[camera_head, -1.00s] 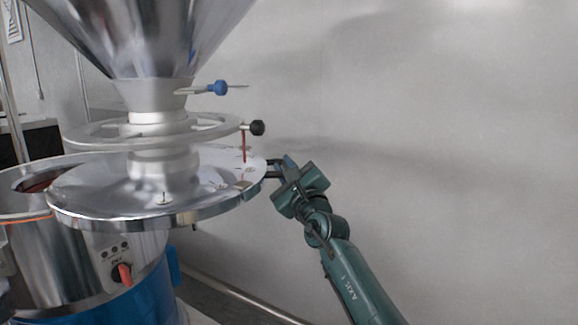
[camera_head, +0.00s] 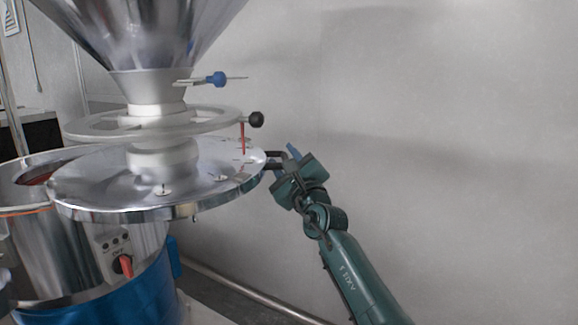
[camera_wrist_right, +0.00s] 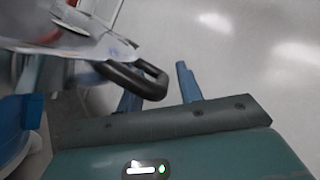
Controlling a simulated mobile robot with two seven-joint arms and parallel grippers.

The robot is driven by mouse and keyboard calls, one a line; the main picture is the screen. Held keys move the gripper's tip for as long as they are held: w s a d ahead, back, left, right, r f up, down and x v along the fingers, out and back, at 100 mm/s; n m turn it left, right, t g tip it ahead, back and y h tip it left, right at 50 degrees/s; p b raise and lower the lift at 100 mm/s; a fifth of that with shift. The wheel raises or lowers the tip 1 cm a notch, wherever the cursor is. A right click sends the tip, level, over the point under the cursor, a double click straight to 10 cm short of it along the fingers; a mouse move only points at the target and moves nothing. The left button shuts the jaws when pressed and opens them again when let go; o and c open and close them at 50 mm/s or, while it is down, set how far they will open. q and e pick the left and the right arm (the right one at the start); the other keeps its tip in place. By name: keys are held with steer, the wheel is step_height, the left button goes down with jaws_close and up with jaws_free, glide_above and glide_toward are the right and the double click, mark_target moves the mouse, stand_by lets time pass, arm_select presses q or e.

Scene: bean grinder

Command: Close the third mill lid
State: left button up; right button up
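The mill lid (camera_head: 100,198) is a shiny round metal disc, set off to the right over a metal mill drum (camera_head: 70,262). Part of the drum's opening shows uncovered at left. A dark loop handle (camera_head: 275,155) sticks out at the lid's right edge and shows large in the right wrist view (camera_wrist_right: 150,84). My right gripper (camera_head: 281,163) is at this handle. Its two blue fingers are apart, with one overlapped by the handle and the other clear to its right. Whether they touch it, I cannot tell. My left gripper is not in view.
A metal hopper (camera_head: 145,40) rises above the lid, with a grey ring (camera_head: 215,120) and a black knob (camera_head: 256,119) below it. A blue-knobbed rod (camera_head: 216,79) sticks out right. The drum has a red switch (camera_head: 123,265). The grey wall side at right is clear.

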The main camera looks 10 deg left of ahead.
steer(key=v, duration=1.3)
